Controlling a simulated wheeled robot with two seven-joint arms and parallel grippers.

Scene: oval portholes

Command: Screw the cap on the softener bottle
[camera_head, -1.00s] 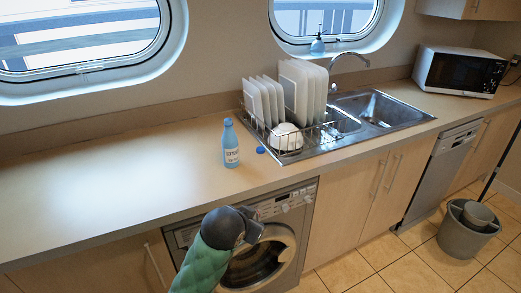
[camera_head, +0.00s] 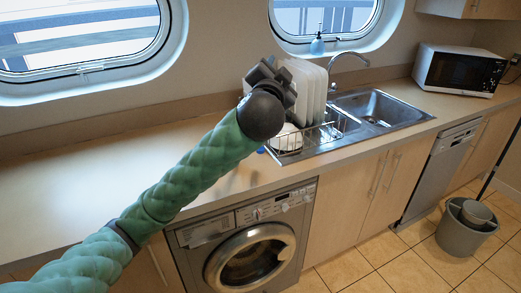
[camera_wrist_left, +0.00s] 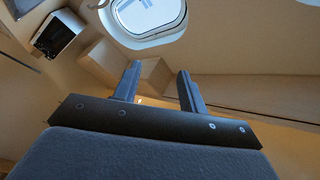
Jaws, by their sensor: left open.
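My left gripper (camera_head: 270,70) is raised over the counter in front of the dish rack, with its arm crossing from the lower left. In the left wrist view the gripper (camera_wrist_left: 158,70) shows two fingers apart with nothing between them. The softener bottle is hidden behind my left arm in the head view and does not show in the left wrist view. The blue cap (camera_head: 261,150) lies on the counter near the rack's front left corner, mostly covered by my arm. My right gripper is not in view.
The dish rack (camera_head: 318,140) holds white plates and stands beside the steel sink (camera_head: 378,108). A microwave (camera_head: 460,72) stands at the far right of the counter (camera_head: 60,190). The counter's left part is clear. A washing machine (camera_head: 250,255) is below.

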